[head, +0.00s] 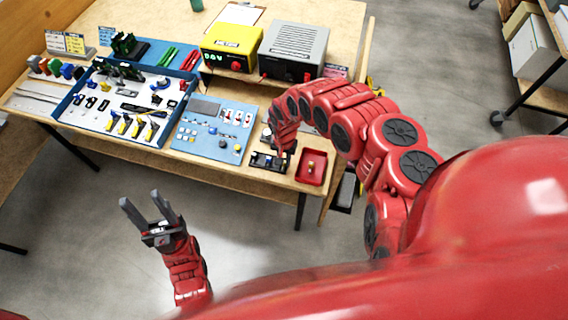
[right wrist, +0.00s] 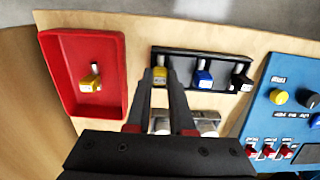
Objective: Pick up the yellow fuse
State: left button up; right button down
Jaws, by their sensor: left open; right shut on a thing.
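A yellow fuse (right wrist: 159,77) is between the fingertips of my right gripper (right wrist: 160,73), which is shut on it. It lines up with the left end of a black holder (right wrist: 180,55); I cannot tell whether it is seated there or raised. A blue fuse (right wrist: 204,77) and a black fuse (right wrist: 240,76) are in the same holder. Another yellow piece (right wrist: 91,81) lies in a red tray (right wrist: 115,50). In the head view my right gripper (head: 279,152) is over the holder (head: 263,162), its tips hard to see. My left gripper (head: 149,205) is open and empty, away from the bench.
The red tray (head: 302,179) is right of the holder near the bench's front edge. A blue panel (head: 208,148) with buttons and switches is to the left. A parts tray (head: 75,118) is farther left. Yellow (head: 231,43) and grey (head: 294,48) units stand behind.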

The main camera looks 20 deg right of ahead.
jog(key=shift+r, duration=0.15)
dwell(0.3)
jog(key=shift+d+r+b, duration=0.1)
jog(key=shift+r+b, duration=0.3)
jog(key=shift+r, duration=0.4)
jog(key=shift+s+a+r, duration=0.15)
jog(key=shift+r, duration=0.35)
jog(key=shift+s+a+r, duration=0.1)
jog(key=shift+r, duration=0.35)
jog(key=s+a+r+p, duration=0.1)
jog(key=s+a+p, duration=0.7)
jog(key=s+a, duration=0.2)
jog(key=shift+s, duration=0.85)
jog(key=c, duration=1.3)
grip_release()
jog(key=shift+r, duration=0.1)
grip_shut()
